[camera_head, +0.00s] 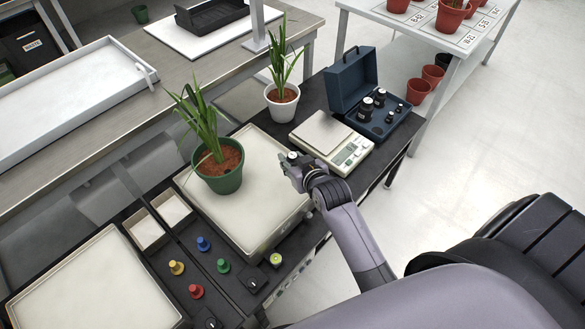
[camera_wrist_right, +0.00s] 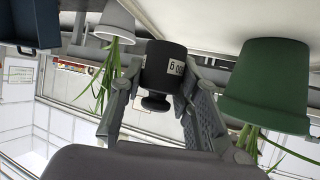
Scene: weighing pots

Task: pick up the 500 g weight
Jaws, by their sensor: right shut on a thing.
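My right gripper (camera_head: 293,162) is at the right edge of the large white-topped platform, just left of the small digital scale. In the right wrist view its fingers (camera_wrist_right: 160,103) are shut on a black cylindrical weight with a knob (camera_wrist_right: 165,62). The picture there is upside down, and the weight's white label is only partly readable, ending in "0 g". In the head view the gripper mostly hides this weight. Other black weights (camera_head: 367,110) stand in the open blue case (camera_head: 350,78). My left gripper is not in view.
A green pot with a plant (camera_head: 217,170) stands on the large platform (camera_head: 258,208), left of my gripper. A white pot (camera_head: 282,104) stands behind it. The small scale (camera_head: 352,154) has an empty pan (camera_head: 321,132). Coloured knobs (camera_head: 203,244) line the front left.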

